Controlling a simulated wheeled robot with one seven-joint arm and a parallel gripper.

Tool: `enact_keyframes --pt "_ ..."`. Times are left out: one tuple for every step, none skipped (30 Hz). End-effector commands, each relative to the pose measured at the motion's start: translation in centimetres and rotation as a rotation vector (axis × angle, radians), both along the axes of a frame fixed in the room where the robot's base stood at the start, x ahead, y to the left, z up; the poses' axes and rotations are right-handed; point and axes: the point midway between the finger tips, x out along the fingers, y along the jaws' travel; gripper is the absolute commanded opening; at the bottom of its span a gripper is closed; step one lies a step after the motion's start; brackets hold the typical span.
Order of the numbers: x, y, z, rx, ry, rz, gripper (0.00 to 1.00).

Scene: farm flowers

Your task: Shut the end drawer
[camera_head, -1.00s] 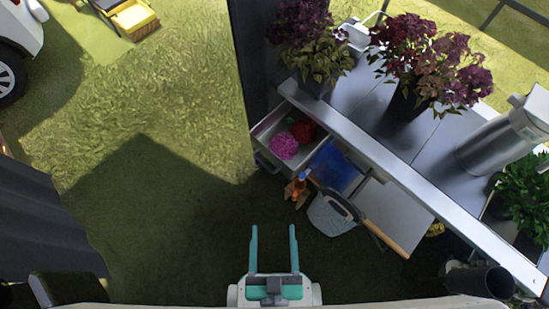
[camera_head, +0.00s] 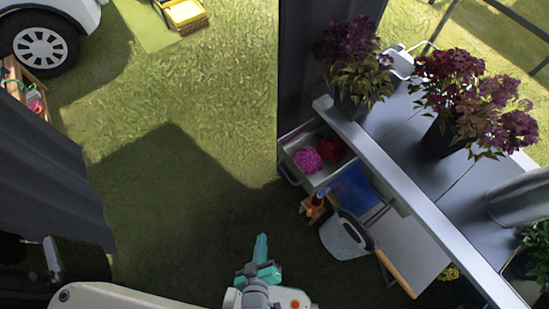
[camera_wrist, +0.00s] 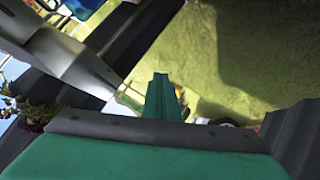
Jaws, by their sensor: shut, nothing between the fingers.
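The end drawer (camera_head: 297,169) stands pulled out at the far left end of the grey workbench (camera_head: 353,134) in the head view. A pink ball-shaped bloom (camera_head: 307,160) and a red one (camera_head: 329,148) lie inside it. A handle is on its front. My gripper (camera_head: 262,247) is low in the head view, below and left of the drawer, apart from it. Its teal fingers are together and empty; they also show in the wrist view (camera_wrist: 163,95). I cannot make out the drawer for certain in the wrist view.
Potted purple flowers (camera_head: 350,45) stand on top. A dark post (camera_head: 312,70) rises behind the drawer. Open grass lies left of it.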

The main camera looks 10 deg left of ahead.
Motion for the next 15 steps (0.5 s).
enact_keyframes --pt "0.8 1.1 -2.2 -0.091 0.031 0.064 0.00" --pt "1.1 1.5 -3.4 -0.149 0.052 0.100 0.00" --pt "1.5 2.1 -5.0 -0.228 0.080 0.147 0.00" --pt "1.8 2.5 -6.1 -0.288 0.099 0.184 0.00" --pt "2.1 2.8 -7.1 -0.349 0.118 0.219 0.00" --pt "2.6 3.3 -8.3 -0.431 0.141 0.265 0.00" --pt "3.0 3.5 -9.2 -0.494 0.157 0.298 0.00" --pt "3.4 3.8 -10.0 -0.557 0.174 0.331 0.00" --pt "4.0 4.0 -10.9 -0.643 0.192 0.373 0.00" --pt "4.5 4.2 -11.4 -0.707 0.206 0.404 0.00" --pt "5.0 4.4 -11.9 -0.772 0.219 0.432 0.00" --pt "5.8 4.6 -12.5 -0.860 0.237 0.467 0.00" --pt "6.3 4.8 -12.7 -0.925 0.248 0.493 0.00" --pt "7.0 4.9 -12.9 -0.992 0.260 0.514 0.00" --pt "7.9 5.1 -13.0 -1.082 0.274 0.543 0.00"
